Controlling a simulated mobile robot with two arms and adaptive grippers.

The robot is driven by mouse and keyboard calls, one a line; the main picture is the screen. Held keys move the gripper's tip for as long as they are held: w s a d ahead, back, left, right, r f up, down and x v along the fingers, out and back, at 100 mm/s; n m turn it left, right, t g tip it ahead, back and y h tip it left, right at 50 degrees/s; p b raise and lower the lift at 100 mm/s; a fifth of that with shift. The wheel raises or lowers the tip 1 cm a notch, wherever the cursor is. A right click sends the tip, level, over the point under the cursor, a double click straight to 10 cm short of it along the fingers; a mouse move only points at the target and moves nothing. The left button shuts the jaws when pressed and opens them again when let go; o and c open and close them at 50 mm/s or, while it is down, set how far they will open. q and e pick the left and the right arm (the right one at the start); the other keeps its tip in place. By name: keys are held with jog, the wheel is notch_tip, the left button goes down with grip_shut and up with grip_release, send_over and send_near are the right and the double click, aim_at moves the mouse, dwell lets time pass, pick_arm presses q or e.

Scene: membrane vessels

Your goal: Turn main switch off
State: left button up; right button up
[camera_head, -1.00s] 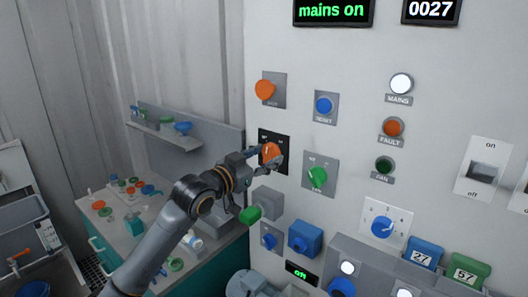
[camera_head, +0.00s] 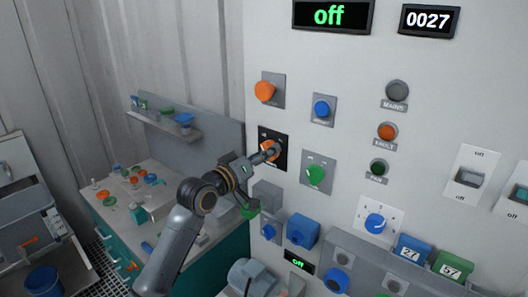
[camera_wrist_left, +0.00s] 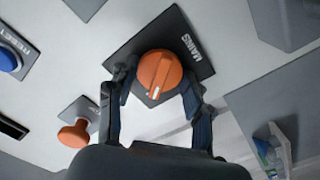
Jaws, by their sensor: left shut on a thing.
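The main switch (camera_head: 265,147) is a round orange knob on a black plate (camera_head: 279,138) on the wall panel. My left gripper (camera_head: 270,152) is shut on this knob and hides part of it in the head view. In the left wrist view the orange knob (camera_wrist_left: 159,71) sits between my two dark fingers, with a white pointer mark on its face. The plate (camera_wrist_left: 197,64) there reads MAINS. The display (camera_head: 333,15) at the top reads "off" in green, and the mains lamp (camera_head: 397,90) is dark grey. My right gripper is not in view.
An orange knob (camera_head: 267,90) is above the switch, a blue reset button (camera_head: 322,109) to its upper right and a green knob (camera_head: 315,175) to its right. Blue and green parts sit below. A bench (camera_head: 168,225) with small coloured items stands at the left.

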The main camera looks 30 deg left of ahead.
pick_arm(q)
jog(key=shift+n, duration=0.5)
jog(key=o, duration=1.1)
jog(key=shift+o, duration=0.2)
jog(key=s+a, duration=0.1)
jog(key=s, duration=1.1)
